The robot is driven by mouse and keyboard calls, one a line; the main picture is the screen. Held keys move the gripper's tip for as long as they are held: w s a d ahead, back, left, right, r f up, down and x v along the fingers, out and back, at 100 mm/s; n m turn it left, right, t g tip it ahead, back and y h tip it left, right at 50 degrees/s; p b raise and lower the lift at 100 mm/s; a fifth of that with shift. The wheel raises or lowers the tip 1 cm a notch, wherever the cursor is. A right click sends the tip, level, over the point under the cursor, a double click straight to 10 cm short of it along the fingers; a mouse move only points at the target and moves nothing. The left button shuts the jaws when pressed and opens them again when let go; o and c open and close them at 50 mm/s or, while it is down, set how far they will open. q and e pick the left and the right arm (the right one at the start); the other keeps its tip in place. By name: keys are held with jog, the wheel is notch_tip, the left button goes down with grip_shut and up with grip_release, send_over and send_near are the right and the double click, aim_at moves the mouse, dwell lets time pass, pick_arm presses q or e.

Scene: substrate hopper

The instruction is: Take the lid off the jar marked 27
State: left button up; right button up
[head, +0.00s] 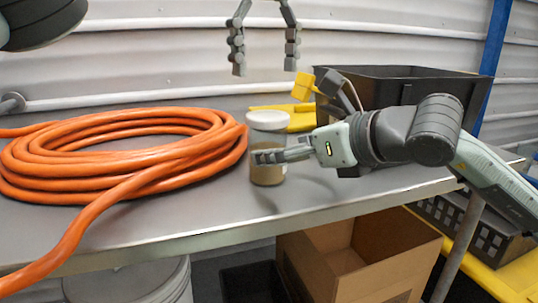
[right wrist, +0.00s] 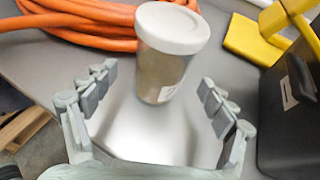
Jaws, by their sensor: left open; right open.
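A jar with a white lid (head: 269,119) and a tan-brown body (head: 267,175) stands upright on the metal bench, right of the orange hose. The lid is on it. In the right wrist view the lid (right wrist: 172,28) and body (right wrist: 163,75) show, with part of a pale label; no number is readable. My right gripper (head: 262,157) is open, level with the jar's body; one finger crosses in front of it. In the right wrist view its fingers (right wrist: 158,82) are spread to either side of the jar's lower part. My left gripper (head: 265,66) hangs open and empty above the lid, pointing down.
A coiled orange hose (head: 120,160) fills the bench's left side, close to the jar. A black crate (head: 400,85) and a yellow object (head: 300,118) are behind and right. The bench's front edge (head: 200,240) is near; a cardboard box (head: 350,265) and white bucket (head: 130,285) are below.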

pick_arm(q)
jog(key=shift+w+f, duration=0.1)
pick_arm(e)
jog(key=shift+x, duration=2.65)
jog(key=shift+d, duration=0.1)
